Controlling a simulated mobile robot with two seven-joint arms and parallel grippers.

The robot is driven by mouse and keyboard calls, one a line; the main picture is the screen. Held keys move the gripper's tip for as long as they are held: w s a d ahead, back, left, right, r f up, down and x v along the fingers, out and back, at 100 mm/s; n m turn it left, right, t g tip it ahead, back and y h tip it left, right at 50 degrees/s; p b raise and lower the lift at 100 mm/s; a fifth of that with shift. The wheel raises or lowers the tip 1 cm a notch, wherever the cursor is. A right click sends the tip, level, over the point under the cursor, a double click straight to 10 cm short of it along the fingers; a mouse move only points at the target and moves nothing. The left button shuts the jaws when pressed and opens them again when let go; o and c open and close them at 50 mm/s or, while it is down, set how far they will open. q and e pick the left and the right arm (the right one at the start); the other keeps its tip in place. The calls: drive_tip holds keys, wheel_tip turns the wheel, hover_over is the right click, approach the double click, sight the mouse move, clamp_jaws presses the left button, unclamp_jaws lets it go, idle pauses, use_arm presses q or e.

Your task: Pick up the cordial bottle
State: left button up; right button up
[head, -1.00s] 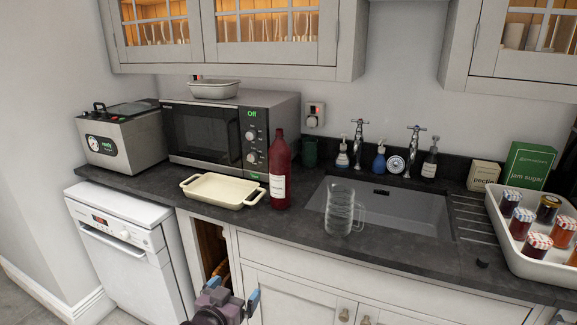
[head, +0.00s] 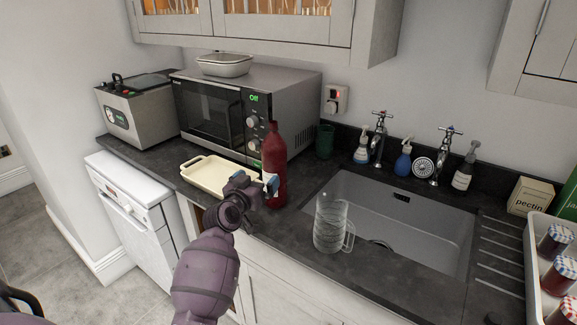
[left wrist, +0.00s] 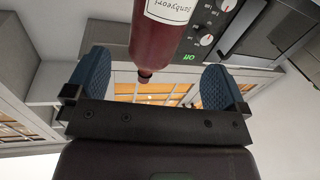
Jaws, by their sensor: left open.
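The cordial bottle, a dark red bottle (head: 275,150), stands upright on the dark worktop between the cream dish and the sink. My left gripper (head: 256,181) is open in front of the bottle, and its blue fingers overlap the bottle's lower part in the head view. In the left wrist view the bottle (left wrist: 158,45) appears upside down with a white label, its neck showing in the gap between the two blue fingers (left wrist: 155,75). Neither finger clearly touches it. My right gripper is not in view.
A cream dish (head: 188,171) lies left of the bottle, with a microwave (head: 295,105) behind. A glass jug (head: 328,225) stands close to the right, by the sink (head: 425,220). A green cup (head: 324,142) stands behind. Jars in a white tray (head: 533,275) are far right.

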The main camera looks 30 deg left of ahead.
sight(269, 167)
use_arm(q)
drive_tip(key=shift+m, duration=0.6)
drive_tip(key=w, duration=0.4)
drive_tip(key=shift+w+a, duration=0.1)
drive_tip(key=shift+w+a+r, duration=0.1)
drive_tip(key=shift+w+a, duration=0.05)
drive_tip(key=shift+w, duration=0.8)
drive_tip(key=shift+w+a+f, duration=0.1)
drive_tip(key=shift+w+a, duration=0.1)
drive_tip(key=shift+w, duration=0.75)
drive_tip(key=shift+w+a+r, duration=0.1)
drive_tip(key=shift+w+a, duration=0.05)
drive_tip(key=shift+w, duration=1.25)
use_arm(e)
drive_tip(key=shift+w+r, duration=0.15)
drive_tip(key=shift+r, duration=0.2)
use_arm(q)
drive_tip(key=shift+c, duration=0.2)
